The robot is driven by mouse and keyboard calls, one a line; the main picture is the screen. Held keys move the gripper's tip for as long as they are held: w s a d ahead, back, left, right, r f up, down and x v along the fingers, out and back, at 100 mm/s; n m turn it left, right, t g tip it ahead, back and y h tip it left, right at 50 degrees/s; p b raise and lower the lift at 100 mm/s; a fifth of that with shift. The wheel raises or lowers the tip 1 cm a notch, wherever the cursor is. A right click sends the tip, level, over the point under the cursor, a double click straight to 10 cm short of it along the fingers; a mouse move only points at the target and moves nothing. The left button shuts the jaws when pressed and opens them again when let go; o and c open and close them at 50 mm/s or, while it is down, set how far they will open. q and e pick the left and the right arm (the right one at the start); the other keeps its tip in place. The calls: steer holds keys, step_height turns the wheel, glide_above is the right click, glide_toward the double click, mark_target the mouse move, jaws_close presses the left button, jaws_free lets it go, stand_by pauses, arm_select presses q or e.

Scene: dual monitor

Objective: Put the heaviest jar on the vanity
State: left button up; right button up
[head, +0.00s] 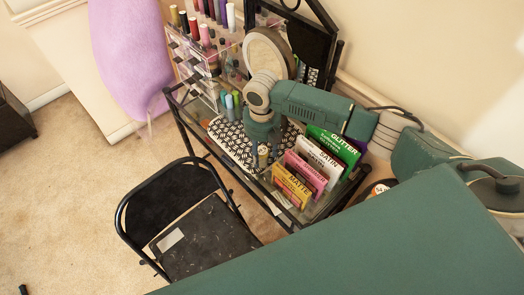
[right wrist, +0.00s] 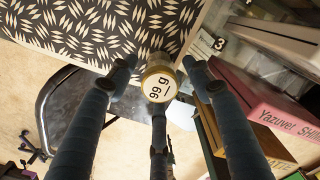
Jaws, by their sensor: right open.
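A small jar with a gold rim and a top reading "99 g" (right wrist: 158,84) shows in the right wrist view, between the fingers of my right gripper (right wrist: 158,80). The fingers are spread around the jar; I cannot tell whether any touches it. In the head view my right gripper (head: 262,148) points down over the front part of the vanity (head: 186,127), at the edge of a black-and-cream patterned mat (head: 228,143). No other jar can be made out clearly. My left gripper is not in view.
Upright palettes, including a yellow "MATTE" one (head: 291,186) and a green "GLITTER" one (head: 333,141), stand close to the right of my gripper. A round mirror (head: 268,52) and a clear organizer with bottles (head: 193,58) are behind. A black chair (head: 205,235) stands in front.

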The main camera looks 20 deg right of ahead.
steer(key=shift+w+r, duration=0.1)
steer(key=shift+r, duration=0.45)
step_height(320, 180, up, 11)
steer(key=b, duration=0.1)
steer(key=shift+b, duration=0.35)
